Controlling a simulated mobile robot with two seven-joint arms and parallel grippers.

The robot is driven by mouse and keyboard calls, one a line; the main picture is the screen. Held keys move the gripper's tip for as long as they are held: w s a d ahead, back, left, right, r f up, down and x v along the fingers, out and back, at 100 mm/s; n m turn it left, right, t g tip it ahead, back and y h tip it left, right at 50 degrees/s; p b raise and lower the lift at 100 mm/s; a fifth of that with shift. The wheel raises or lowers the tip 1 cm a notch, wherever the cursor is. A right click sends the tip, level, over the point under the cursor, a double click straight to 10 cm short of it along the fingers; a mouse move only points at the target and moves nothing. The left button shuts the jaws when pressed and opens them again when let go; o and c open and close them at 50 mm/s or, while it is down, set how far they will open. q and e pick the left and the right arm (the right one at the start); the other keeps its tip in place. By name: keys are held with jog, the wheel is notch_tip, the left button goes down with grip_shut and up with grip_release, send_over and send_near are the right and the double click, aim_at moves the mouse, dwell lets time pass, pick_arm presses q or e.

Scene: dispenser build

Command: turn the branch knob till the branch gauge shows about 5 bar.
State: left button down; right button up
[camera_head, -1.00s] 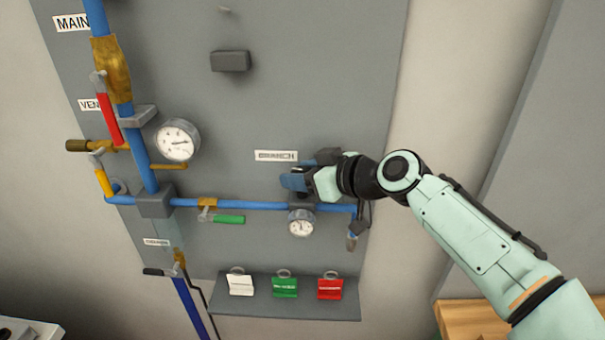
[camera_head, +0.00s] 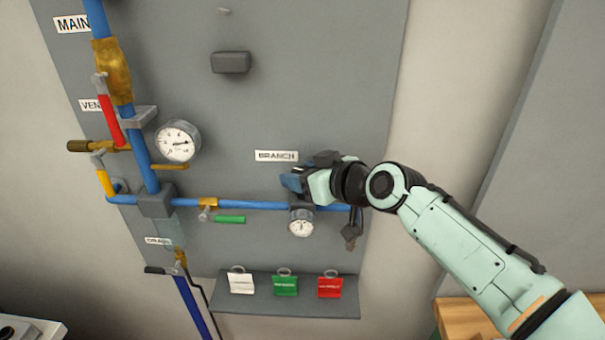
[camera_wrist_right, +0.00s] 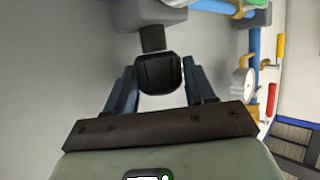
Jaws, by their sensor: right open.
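The branch gauge (camera_head: 301,223) is a small white dial under the blue branch pipe; its needle is too small to read surely. My right gripper (camera_head: 289,182) is at the branch regulator, just below the BRANCH label (camera_head: 276,156). In the right wrist view the black branch knob (camera_wrist_right: 160,74) sits between the two blue fingers. The fingers are open, with a visible gap on each side of the knob. In the head view the gripper hides the knob. My left gripper is not in view.
A larger gauge (camera_head: 177,141) stands at the left by the main pipe. A green-handled valve (camera_head: 229,219) is on the branch pipe. White, green (camera_head: 285,286) and red tags hang on a shelf (camera_head: 250,306) below. A grey block (camera_head: 230,61) sticks out above.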

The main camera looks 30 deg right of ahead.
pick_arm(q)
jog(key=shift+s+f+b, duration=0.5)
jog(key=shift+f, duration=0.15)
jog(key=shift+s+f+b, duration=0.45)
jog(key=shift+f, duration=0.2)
pick_arm(e)
jog(key=v, duration=1.3)
